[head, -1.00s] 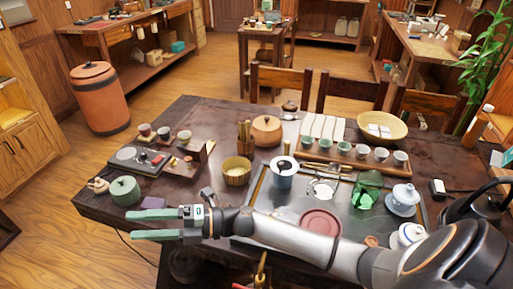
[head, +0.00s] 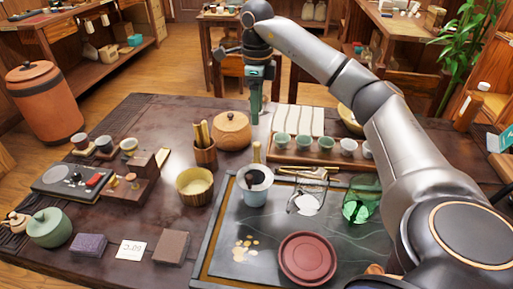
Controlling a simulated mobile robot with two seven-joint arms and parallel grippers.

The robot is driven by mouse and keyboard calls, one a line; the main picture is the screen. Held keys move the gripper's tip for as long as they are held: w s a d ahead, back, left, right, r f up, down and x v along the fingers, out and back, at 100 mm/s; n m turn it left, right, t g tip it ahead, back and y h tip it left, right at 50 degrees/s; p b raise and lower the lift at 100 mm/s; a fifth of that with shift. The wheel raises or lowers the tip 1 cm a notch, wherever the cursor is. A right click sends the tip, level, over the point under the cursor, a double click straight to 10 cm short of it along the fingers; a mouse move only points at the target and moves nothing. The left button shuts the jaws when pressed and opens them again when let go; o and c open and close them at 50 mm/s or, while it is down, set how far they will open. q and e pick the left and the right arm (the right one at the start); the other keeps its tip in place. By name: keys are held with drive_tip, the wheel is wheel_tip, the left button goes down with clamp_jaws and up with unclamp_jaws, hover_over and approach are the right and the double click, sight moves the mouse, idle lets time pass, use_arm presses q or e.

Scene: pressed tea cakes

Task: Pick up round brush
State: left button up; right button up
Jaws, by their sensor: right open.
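Several thin wooden tools (head: 202,132) stand in a brown holder (head: 205,155) to the left. I cannot tell for certain which item is the round brush. My left gripper is out of view.
A dark tea tray (head: 226,225) holds a red dish (head: 307,258) and a green glass vessel (head: 358,207). A row of small cups (head: 325,144) stands behind it. A bamboo bowl (head: 195,186) stands left of the tray.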

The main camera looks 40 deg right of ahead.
sight(257, 143)
drive_tip(key=f, duration=0.4)
drive_tip(key=f+b, duration=0.1)
drive_tip(key=f, duration=0.6)
drive_tip(key=shift+s+a+f, duration=0.15)
drive_tip(key=shift+s+f, duration=0.1)
drive_tip(key=shift+f, duration=0.15)
drive_tip(key=shift+c, duration=0.3)
clamp_jaws()
